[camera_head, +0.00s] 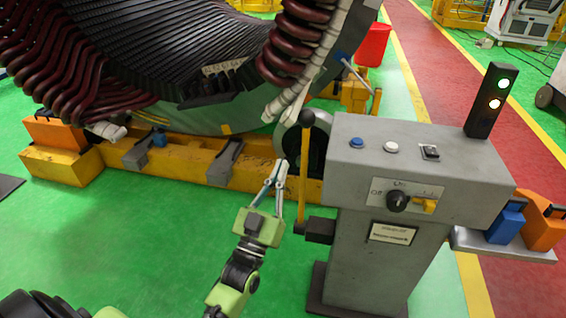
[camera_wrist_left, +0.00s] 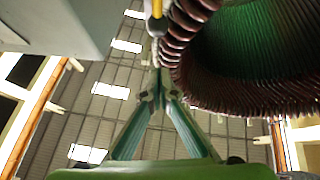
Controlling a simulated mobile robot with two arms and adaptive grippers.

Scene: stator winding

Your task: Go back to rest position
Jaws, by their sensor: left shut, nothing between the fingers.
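My left gripper (camera_head: 279,168) is in front of the yellow lever (camera_head: 304,170) on the side of the grey control console (camera_head: 425,165). Its fingers point up, are shut and hold nothing. In the head view the fingertips are just left of the lever; I cannot tell whether they touch it. The shut fingers (camera_wrist_left: 158,75) also show in the left wrist view, with a yellow rod (camera_wrist_left: 157,9) just beyond their tips. A dark green-black part of my own body shows at the lower left of the head view. My right gripper is not in view.
The large stator (camera_head: 190,65) with brown coils rests on a yellow base frame (camera_head: 185,165) behind the gripper. The console has buttons, a knob and a signal light (camera_head: 493,100). A side shelf (camera_head: 500,244) holds blue and orange items. Green floor (camera_head: 130,245) is clear at left.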

